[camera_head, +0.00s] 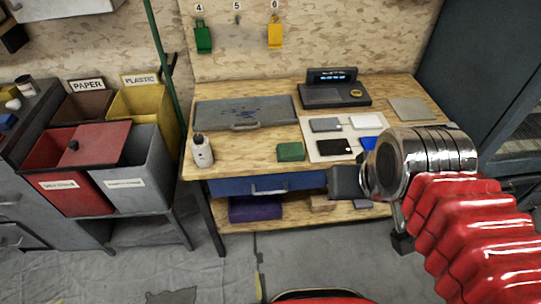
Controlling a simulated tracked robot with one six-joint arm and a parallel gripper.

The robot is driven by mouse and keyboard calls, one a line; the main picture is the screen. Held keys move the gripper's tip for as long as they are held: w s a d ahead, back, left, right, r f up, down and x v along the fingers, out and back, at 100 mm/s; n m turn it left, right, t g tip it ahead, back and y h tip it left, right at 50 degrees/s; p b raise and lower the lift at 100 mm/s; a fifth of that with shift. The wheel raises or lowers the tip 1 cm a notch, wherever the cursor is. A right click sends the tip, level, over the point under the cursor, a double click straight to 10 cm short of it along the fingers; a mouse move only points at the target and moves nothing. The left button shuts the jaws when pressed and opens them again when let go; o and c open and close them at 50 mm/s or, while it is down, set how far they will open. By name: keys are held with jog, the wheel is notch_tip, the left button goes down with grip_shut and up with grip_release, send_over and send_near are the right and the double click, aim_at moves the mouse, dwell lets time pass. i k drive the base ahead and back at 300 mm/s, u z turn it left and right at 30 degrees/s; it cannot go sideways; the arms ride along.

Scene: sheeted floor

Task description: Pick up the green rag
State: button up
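A small dark green folded item, which looks like the green rag (291,152), lies on the wooden workbench (240,155) near its front edge, left of a pale board with several flat pieces. My gripper (374,213) is in front of the bench's right part, to the right of the green rag and apart from it. Its two dark fingertips stand apart with nothing seen between them, so it looks open. My wrist and arm cover part of the bench's right front.
A white bottle (202,151) stands left of the rag, and a grey panel (245,112) lies behind it. The pale board (316,133) holds several pieces. Bins (130,165) stand at left. A blue drawer (268,184) is under the benchtop. Grey floor is open in front.

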aim_at(292, 151)
jog(key=u, duration=1.1)
jog(key=i, duration=1)
jog(key=u, duration=0.05)
